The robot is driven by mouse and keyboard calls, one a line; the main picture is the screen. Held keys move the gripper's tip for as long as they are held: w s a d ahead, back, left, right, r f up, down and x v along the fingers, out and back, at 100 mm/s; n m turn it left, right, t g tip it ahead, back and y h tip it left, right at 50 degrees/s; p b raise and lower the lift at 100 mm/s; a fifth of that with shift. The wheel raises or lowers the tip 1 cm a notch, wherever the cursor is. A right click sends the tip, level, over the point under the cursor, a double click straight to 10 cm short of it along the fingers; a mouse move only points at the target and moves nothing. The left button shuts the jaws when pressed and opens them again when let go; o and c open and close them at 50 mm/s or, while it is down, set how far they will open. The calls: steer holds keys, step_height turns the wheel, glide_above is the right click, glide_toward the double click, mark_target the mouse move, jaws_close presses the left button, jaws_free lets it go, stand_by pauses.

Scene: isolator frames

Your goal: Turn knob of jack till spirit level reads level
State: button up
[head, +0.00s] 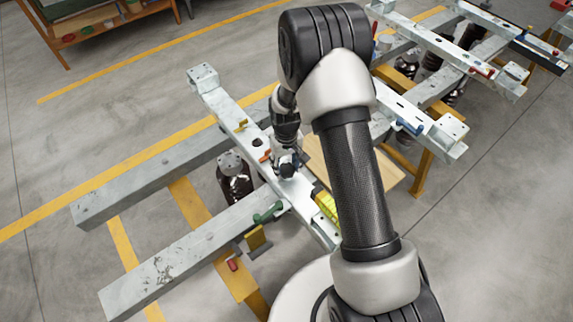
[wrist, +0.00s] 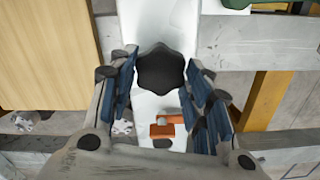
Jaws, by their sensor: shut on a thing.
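A black lobed knob (wrist: 160,70) sits over the white beam in the wrist view. My gripper (wrist: 161,76) has its blue-padded fingers on both sides of the knob and is shut on it. In the head view my gripper (head: 288,166) points down onto the white beam (head: 312,210), and the knob is mostly hidden by it. A yellow-green block (head: 327,205), which looks like the spirit level, lies on the beam near my arm. Its bubble is too small to read. The jack body under the knob cannot be made out.
An orange clamp-like piece (wrist: 167,130) lies on the beam close to my fingers. A green handle-like piece (head: 268,213) is on the frame nearby. Dark insulators (head: 234,178) stand below the grey beams. A second frame (head: 450,50) stands at the back right.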

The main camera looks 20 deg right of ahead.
mark_target(286, 167)
steer(key=o, duration=0.7)
steer(key=shift+w+r, duration=0.25)
steer(key=shift+w, duration=0.05)
steer(key=o, duration=0.4)
steer(key=shift+s+f, duration=0.15)
steer(key=shift+s, duration=0.05)
steer(key=shift+c, duration=0.2)
step_height(286, 167, up, 12)
